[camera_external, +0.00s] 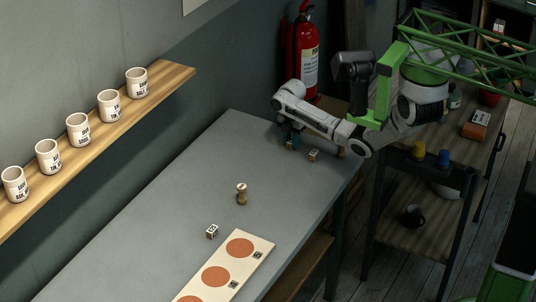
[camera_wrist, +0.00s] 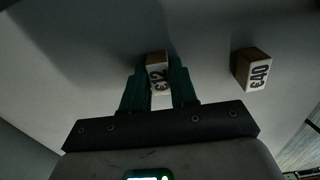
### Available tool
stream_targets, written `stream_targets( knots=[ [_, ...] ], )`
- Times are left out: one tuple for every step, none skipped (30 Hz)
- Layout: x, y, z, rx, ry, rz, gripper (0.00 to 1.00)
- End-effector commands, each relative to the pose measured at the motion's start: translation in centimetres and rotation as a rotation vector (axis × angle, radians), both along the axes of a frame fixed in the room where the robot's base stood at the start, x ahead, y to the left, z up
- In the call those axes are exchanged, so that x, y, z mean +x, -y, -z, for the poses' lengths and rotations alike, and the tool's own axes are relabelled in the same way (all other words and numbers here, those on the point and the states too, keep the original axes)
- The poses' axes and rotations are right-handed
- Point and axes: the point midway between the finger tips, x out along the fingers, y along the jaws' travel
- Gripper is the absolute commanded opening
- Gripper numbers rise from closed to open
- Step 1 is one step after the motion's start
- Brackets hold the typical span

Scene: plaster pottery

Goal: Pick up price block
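A small wood and white price block marked £12 (camera_wrist: 158,75) sits between the teal fingers of my gripper (camera_wrist: 158,84) in the wrist view. The fingers press close on both its sides, with no gap that I can see. In the external view my gripper (camera_external: 290,138) points down at the far end of the grey table, and the block (camera_external: 291,146) shows only partly below it. I cannot tell whether it is off the table.
The grey table (camera_external: 190,180) is mostly clear. Another small block (camera_external: 212,232), a wooden stamp-like piece (camera_external: 241,194) and a board with orange discs (camera_external: 262,243) are nearer the front. Several labelled cups stand on a wall shelf (camera_external: 168,80). A red extinguisher (camera_external: 309,60) stands behind my arm.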

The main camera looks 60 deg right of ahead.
Motion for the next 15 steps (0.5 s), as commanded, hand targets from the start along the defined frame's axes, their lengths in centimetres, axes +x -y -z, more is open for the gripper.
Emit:
stream_targets(
  knots=[
    [0.01, 0.0, -0.02, 0.0, 0.0, 0.0, 0.22],
    [0.01, 0.0, -0.02, 0.0, 0.0, 0.0, 0.19],
    [0.01, 0.0, -0.02, 0.0, 0.0, 0.0, 0.15],
    [0.01, 0.0, -0.02, 0.0, 0.0, 0.0, 0.12],
    [0.01, 0.0, -0.02, 0.0, 0.0, 0.0, 0.09],
    [0.01, 0.0, -0.01, 0.0, 0.0, 0.0, 0.05],
    [0.0, 0.0, -0.01, 0.0, 0.0, 0.0, 0.02],
    [0.0, -0.01, 0.0, 0.0, 0.0, 0.0, 0.0],
    [-0.01, -0.01, 0.01, 0.0, 0.0, 0.0, 0.0],
    [-0.01, -0.01, 0.02, 0.0, 0.0, 0.0, 0.0],
    [-0.02, -0.01, 0.03, 0.0, -0.001, 0.0, 0.0],
    [-0.02, -0.02, 0.04, 0.0, -0.001, 0.0, 0.0],
    [-0.03, -0.02, 0.05, 0.001, -0.001, 0.0, 0.0],
    [-0.03, -0.02, 0.05, 0.001, -0.001, 0.0, 0.0],
    [-0.03, -0.03, 0.05, 0.001, -0.001, 0.0, 0.0]
  ],
)
